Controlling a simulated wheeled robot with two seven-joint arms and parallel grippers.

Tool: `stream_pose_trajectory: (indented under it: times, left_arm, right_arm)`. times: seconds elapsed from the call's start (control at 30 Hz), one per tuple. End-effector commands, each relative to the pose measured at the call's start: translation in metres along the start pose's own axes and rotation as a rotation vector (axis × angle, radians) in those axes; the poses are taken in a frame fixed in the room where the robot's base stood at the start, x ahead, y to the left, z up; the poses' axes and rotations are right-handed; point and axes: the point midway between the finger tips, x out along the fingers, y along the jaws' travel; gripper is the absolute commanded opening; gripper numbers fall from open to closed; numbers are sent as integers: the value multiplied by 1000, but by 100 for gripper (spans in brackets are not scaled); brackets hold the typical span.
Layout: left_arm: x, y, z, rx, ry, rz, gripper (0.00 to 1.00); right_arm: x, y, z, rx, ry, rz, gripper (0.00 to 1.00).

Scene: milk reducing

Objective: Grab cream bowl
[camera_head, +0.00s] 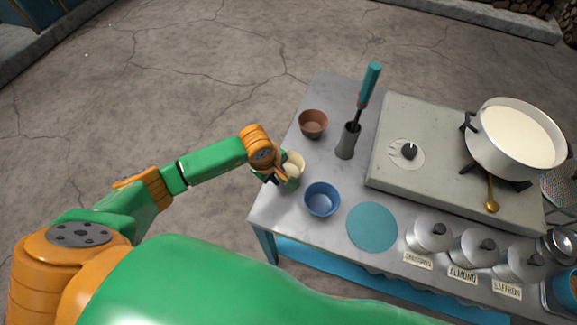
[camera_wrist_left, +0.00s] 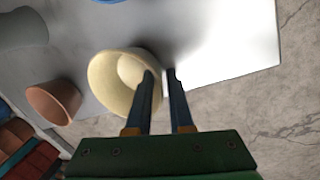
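The cream bowl (camera_head: 295,163) is near the left edge of the grey table, partly hidden by my left gripper (camera_head: 287,178). In the left wrist view the cream bowl (camera_wrist_left: 112,82) shows large, its opening facing the camera. My left gripper's two dark fingers (camera_wrist_left: 160,76) straddle the bowl's rim, one inside the bowl and one outside. They are apart, with a narrow gap between the rim and the outer finger, so the gripper looks open. My right gripper is in neither view.
A brown bowl (camera_head: 313,123) and a blue bowl (camera_head: 322,199) stand on either side. A grey holder (camera_head: 347,141) with a teal-handled tool stands behind. A stove (camera_head: 400,178) carries a pot of milk (camera_head: 517,137). A teal round mat (camera_head: 372,228) and lidded jars (camera_head: 430,233) are to the right.

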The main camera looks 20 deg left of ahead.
Motion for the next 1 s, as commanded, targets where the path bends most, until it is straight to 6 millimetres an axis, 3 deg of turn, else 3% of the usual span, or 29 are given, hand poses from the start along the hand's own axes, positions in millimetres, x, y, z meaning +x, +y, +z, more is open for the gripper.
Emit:
stream_pose_trajectory:
  times: [0.13, 0.2, 0.23, 1.0]
  left_arm:
    - [0, 0, 0, 0, -1, 1, 20]
    - [0, 0, 0, -1, -1, 1, 4]
    - [0, 0, 0, -1, -1, 1, 0]
    - [0, 0, 0, -2, -2, 1, 0]
  right_arm:
    - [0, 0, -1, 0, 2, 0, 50]
    - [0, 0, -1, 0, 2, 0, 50]
    - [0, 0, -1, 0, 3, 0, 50]
    - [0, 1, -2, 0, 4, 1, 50]
